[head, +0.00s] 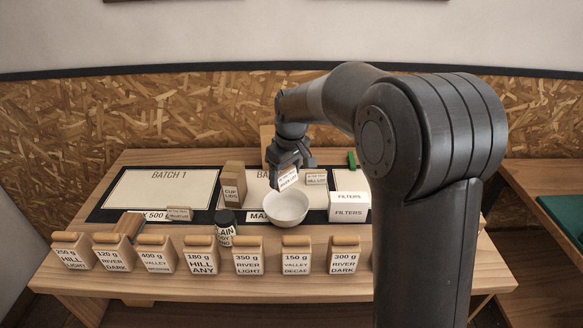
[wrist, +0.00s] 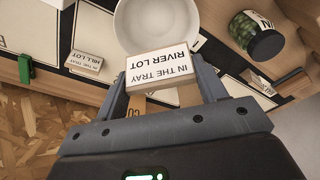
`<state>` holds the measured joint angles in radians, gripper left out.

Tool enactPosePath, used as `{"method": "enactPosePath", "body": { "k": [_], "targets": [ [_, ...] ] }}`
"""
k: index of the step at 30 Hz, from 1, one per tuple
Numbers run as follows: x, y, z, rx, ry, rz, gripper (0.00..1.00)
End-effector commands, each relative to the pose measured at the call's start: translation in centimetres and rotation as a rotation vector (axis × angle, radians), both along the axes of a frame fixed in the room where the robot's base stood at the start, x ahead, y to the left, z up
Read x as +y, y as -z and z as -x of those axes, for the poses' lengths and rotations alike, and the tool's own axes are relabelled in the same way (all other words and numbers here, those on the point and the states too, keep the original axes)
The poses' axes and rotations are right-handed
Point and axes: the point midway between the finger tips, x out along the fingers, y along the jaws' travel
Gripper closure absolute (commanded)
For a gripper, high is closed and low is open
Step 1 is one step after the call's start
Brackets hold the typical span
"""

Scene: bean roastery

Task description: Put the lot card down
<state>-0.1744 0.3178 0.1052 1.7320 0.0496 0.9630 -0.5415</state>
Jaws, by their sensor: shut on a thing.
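A small white lot card reading "IN THE TRAY RIVER LOT" (wrist: 162,68) is between the two fingers of my gripper (wrist: 161,84) in the wrist view. My gripper (head: 288,163) is shut on this card, which also shows in the head view (head: 288,179). The card is just behind a white bowl (head: 286,208) and overlaps the bowl's rim in the wrist view (wrist: 172,42). A similar card, reading "HILL LOT" (head: 316,177), stands close to the right of the held one. It is at the left in the wrist view (wrist: 86,63).
A BATCH 1 mat (head: 158,193) is mostly bare. A cup lids box (head: 232,190), a dark jar (head: 224,231) and a filters box (head: 348,204) stand around the bowl. Several labelled bean containers (head: 248,258) line the front. My arm hides the table's right part.

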Motion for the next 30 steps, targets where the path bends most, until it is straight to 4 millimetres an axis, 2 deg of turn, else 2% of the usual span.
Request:
{"method": "enactPosePath", "body": {
  "k": [18, 24, 30],
  "targets": [
    [0.0, 7.4, 0.0, 0.002, 0.002, 0.001, 0.57],
    [0.0, 8.8, 0.0, 0.002, 0.002, 0.0, 0.57],
    [0.0, 9.3, 0.0, 0.0, 0.001, 0.0, 0.57]
  ]
}}
